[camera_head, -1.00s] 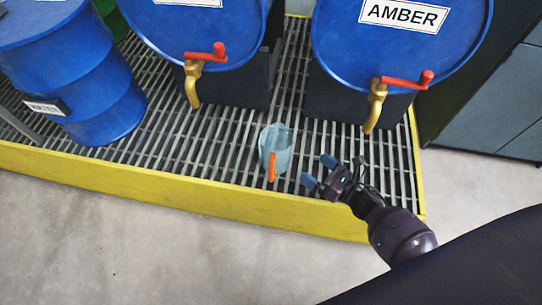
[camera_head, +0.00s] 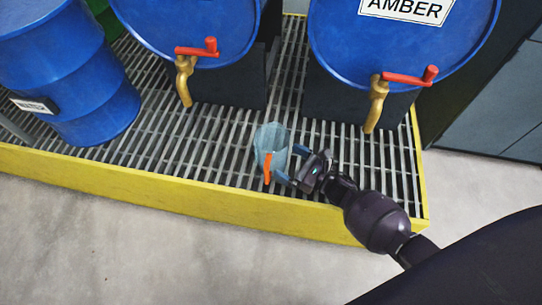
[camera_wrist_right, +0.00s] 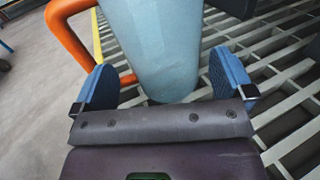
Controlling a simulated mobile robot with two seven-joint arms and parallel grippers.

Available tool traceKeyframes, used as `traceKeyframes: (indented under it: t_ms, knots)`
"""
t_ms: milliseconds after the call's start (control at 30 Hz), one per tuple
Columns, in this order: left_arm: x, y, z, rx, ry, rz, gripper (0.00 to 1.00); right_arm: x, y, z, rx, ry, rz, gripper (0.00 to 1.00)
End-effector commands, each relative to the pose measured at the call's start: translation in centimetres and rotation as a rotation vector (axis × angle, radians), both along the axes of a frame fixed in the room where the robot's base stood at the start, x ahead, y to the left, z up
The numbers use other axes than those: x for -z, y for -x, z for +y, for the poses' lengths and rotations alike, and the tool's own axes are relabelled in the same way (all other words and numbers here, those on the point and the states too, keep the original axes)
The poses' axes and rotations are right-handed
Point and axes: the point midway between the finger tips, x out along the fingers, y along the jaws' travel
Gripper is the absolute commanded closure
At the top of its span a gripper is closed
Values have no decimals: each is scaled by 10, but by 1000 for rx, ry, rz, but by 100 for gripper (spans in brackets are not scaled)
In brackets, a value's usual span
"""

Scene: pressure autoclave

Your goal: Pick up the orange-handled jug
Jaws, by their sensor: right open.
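The jug (camera_head: 272,143) is a translucent light-blue vessel with an orange handle (camera_head: 267,168), upright on the grating near its front edge. My right gripper (camera_head: 288,165) is at the jug's right side, with its blue fingertips reaching toward the jug. In the right wrist view, the jug body (camera_wrist_right: 155,50) stands just ahead, between the lines of the two spread fingers of the gripper (camera_wrist_right: 160,88). The orange handle (camera_wrist_right: 72,40) lies to the left, beyond the left finger. The gripper is open and not closed on the jug. My left gripper is not in view.
The slatted grating (camera_head: 215,140) has a raised yellow edge (camera_head: 180,195) in front. Blue drums with brass taps (camera_head: 184,80) and (camera_head: 375,105) and red tap levers overhang it behind the jug. Another blue drum (camera_head: 75,90) stands at left. Grating left of the jug is clear.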

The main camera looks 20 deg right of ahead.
Motion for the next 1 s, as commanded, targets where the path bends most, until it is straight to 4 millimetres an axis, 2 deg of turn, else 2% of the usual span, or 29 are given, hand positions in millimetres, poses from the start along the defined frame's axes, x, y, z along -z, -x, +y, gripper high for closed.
traceKeyframes:
  t_ms: [333, 667, 867, 1000]
  knots:
    - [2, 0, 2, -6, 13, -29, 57, 5, -36, 23, -1, 0, 1, 0]
    - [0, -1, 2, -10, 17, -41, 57, 4, -41, 26, -1, -1, -1, 0]
    - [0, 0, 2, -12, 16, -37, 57, 4, -41, 26, -1, -1, -1, 31]
    - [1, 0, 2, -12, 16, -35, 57, 3, -41, 26, -1, -1, -2, 31]
